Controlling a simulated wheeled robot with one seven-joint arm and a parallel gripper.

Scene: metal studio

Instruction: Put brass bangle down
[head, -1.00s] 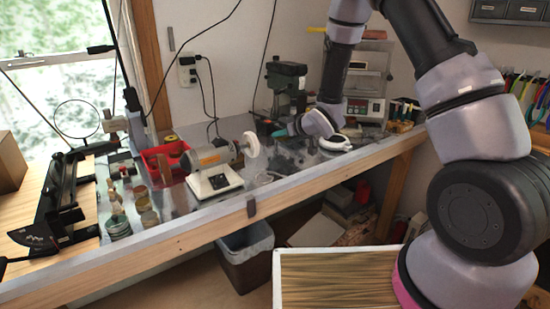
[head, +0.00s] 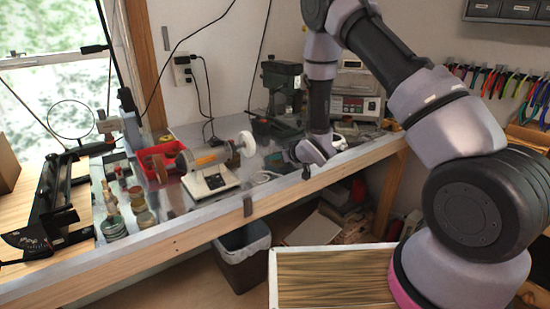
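My gripper (head: 297,160) is at the end of my arm, low over the front part of the metal-topped workbench (head: 228,196), to the right of the polishing machine. Its fingers are small and dark in the head view, so I cannot tell if they are open or shut. I cannot make out a brass bangle in the view. It may be hidden by the gripper or too small to see.
The white polishing machine (head: 210,178) stands left of my gripper, with a red tray (head: 160,155) behind it. A drill press (head: 281,88) and a box with a red display (head: 357,107) stand behind. Jars (head: 113,228) stand at left. A bin (head: 243,257) is below.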

